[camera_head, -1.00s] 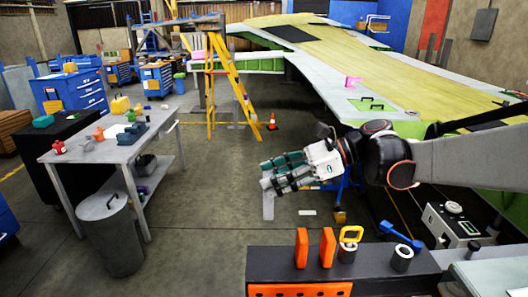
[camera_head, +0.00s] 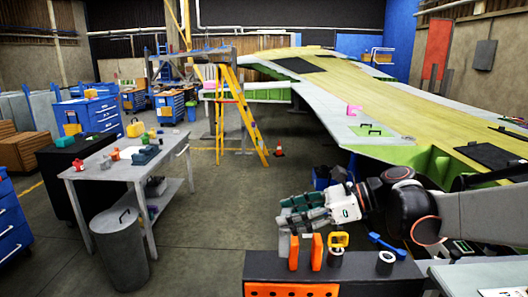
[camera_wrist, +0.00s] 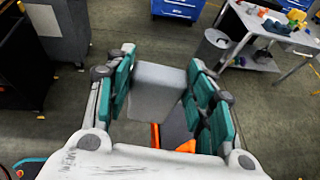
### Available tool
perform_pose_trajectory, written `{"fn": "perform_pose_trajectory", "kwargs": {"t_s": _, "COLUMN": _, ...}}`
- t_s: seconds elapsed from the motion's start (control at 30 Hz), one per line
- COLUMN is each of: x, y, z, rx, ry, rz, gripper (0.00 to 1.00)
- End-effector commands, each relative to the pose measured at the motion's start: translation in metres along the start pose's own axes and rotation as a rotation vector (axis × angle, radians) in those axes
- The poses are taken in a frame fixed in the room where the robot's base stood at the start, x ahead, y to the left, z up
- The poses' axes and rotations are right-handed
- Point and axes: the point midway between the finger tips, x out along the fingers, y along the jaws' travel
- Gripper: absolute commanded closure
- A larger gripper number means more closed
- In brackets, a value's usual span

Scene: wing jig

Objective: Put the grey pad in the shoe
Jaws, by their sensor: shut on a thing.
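My gripper (camera_head: 286,218) reaches out to the left, just beyond the dark bench with the orange pieces in the head view. It is shut on the grey pad (camera_wrist: 158,92), a plain light-grey block between the teal finger pads in the wrist view. In the head view a strip of the pad (camera_head: 283,246) hangs below the fingers, partly hidden. I cannot pick out the shoe with certainty in either view.
The dark bench (camera_head: 262,268) in front carries upright orange pieces (camera_head: 317,251), a yellow ring-shaped item (camera_head: 338,240) and grey cylinders. A work table (camera_head: 92,166) and grey bin (camera_head: 119,243) stand left. The wing (camera_head: 420,110) fills the right. Floor between is clear.

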Motion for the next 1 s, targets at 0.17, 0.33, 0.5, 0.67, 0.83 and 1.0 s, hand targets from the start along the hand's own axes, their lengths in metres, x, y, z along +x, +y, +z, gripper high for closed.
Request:
{"fn": "perform_pose_trajectory", "kwargs": {"t_s": 0.17, "x": -0.009, "y": -0.009, "z": -0.023, "rx": 0.055, "ry": 0.0, "rz": -0.134, "gripper": 0.88}}
{"fn": "perform_pose_trajectory", "kwargs": {"t_s": 0.33, "x": -0.019, "y": -0.022, "z": -0.049, "rx": 0.121, "ry": 0.0, "rz": -0.294, "gripper": 0.88}}
{"fn": "perform_pose_trajectory", "kwargs": {"t_s": 0.5, "x": -0.033, "y": -0.041, "z": -0.086, "rx": 0.214, "ry": 0.0, "rz": -0.521, "gripper": 0.88}}
{"fn": "perform_pose_trajectory", "kwargs": {"t_s": 0.67, "x": -0.046, "y": -0.059, "z": -0.122, "rx": 0.308, "ry": 0.0, "rz": -0.743, "gripper": 0.88}}
{"fn": "perform_pose_trajectory", "kwargs": {"t_s": 0.83, "x": -0.058, "y": -0.075, "z": -0.152, "rx": 0.384, "ry": 0.001, "rz": -0.931, "gripper": 0.88}}
{"fn": "perform_pose_trajectory", "kwargs": {"t_s": 1.0, "x": -0.057, "y": -0.081, "z": -0.177, "rx": 0.412, "ry": -0.002, "rz": -0.997, "gripper": 0.88}}
